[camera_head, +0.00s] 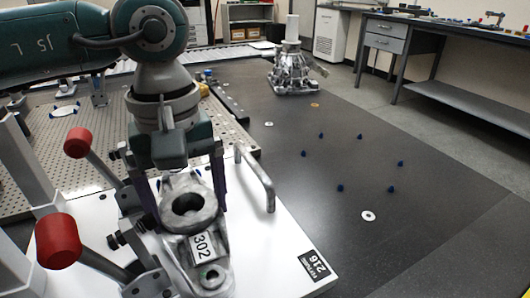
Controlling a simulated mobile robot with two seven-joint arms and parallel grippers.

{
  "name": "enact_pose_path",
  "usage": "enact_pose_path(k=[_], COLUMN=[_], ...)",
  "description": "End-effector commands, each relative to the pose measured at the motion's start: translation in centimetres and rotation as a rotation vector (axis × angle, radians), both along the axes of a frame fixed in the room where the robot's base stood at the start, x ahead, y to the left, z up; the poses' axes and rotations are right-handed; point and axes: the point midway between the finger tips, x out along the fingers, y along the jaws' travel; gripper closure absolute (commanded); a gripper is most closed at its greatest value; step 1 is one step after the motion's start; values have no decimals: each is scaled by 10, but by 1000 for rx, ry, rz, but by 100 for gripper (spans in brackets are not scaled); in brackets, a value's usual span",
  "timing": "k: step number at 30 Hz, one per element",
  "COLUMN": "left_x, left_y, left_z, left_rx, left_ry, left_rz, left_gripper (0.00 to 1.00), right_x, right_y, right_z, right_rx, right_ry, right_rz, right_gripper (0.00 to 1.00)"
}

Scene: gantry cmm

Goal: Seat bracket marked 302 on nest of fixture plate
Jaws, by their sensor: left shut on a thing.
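The grey metal bracket marked 302 (205,270) is in the lower left of the head view. It has a large round bore at its far end and a smaller hole at its near end. My left gripper (173,190) comes down from above, its two dark fingers on either side of the bracket's bored end, and is shut on it. The white fixture plate (277,252), labelled 216, lies below. The nest is hidden under the bracket, and I cannot tell whether the bracket touches it. My right gripper is not in view.
Toggle clamps with red knobs (58,241) stand along the plate's left side. A metal handle (257,180) rises at its right. A perforated plate (60,160) lies behind. Small blue pegs (340,188) dot the dark surface at right. A large casting (291,72) stands farther back.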

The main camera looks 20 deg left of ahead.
Motion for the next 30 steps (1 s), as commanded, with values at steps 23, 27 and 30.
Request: enact_pose_path(k=[23,27,30], left_x=[1,2,1], left_y=[1,0,0], left_z=[9,37,58], left_rx=[2,0,0], left_ry=[-2,-6,-6], left_rz=[0,-1,0], left_gripper=[0,0,0], right_x=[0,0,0], right_y=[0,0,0], right_z=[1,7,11], right_rx=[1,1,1], right_ry=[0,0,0], right_rz=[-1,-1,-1], right_gripper=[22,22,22])
